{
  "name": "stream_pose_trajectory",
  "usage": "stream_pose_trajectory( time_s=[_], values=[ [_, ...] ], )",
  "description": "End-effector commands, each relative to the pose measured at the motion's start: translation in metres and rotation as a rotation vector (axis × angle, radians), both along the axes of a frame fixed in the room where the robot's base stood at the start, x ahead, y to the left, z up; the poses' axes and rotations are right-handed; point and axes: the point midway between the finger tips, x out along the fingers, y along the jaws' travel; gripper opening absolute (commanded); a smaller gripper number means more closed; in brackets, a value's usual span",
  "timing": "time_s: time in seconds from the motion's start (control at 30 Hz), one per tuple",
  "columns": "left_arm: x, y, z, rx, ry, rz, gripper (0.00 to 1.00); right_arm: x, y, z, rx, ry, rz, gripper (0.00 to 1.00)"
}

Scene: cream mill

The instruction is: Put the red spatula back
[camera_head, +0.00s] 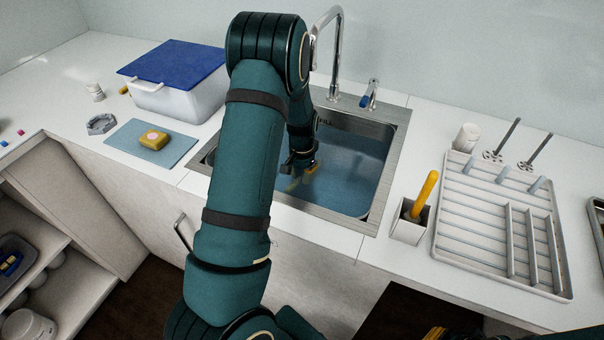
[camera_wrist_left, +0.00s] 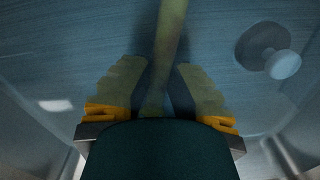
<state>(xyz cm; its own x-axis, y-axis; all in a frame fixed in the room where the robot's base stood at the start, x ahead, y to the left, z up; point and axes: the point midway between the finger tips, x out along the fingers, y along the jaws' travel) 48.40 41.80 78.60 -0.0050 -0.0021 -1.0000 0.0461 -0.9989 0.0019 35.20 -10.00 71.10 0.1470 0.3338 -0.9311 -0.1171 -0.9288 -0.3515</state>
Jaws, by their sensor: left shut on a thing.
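My left gripper (camera_head: 297,180) reaches down into the water-filled sink (camera_head: 352,218). In the left wrist view its yellow fingers (camera_wrist_left: 157,82) are shut on a long, thin, olive-yellow handle (camera_wrist_left: 172,25). The water tints everything there. The handle runs away from the gripper toward the top edge of that view, and its far end is out of view. No red spatula can be made out in either view, and I cannot tell whether this handle belongs to it. A yellow and black tip of what looks like my right gripper (camera_head: 436,333) shows at the bottom edge.
The steel faucet (camera_head: 333,50) stands behind the sink. A holder (camera_head: 408,230) with an orange-yellow handle stands right of it, beside a white drying rack (camera_head: 480,225). Left are a sponge (camera_head: 154,139) on a blue mat (camera_head: 122,139) and a blue-lidded bin (camera_head: 175,103). A round drain fitting (camera_wrist_left: 268,48) lies on the sink floor.

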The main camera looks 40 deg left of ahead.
Motion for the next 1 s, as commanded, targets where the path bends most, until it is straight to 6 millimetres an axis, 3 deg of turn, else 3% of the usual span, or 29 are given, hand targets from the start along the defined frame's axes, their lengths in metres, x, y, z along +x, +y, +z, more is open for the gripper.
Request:
stream_pose_trajectory(
  time_s=[1.0],
  values=[
    [-0.0004,-0.0001,-0.0118,0.000,0.000,-0.001,0.00,-0.0001,0.0000,-0.0081,0.000,0.000,0.000,0.00]
  ],
)
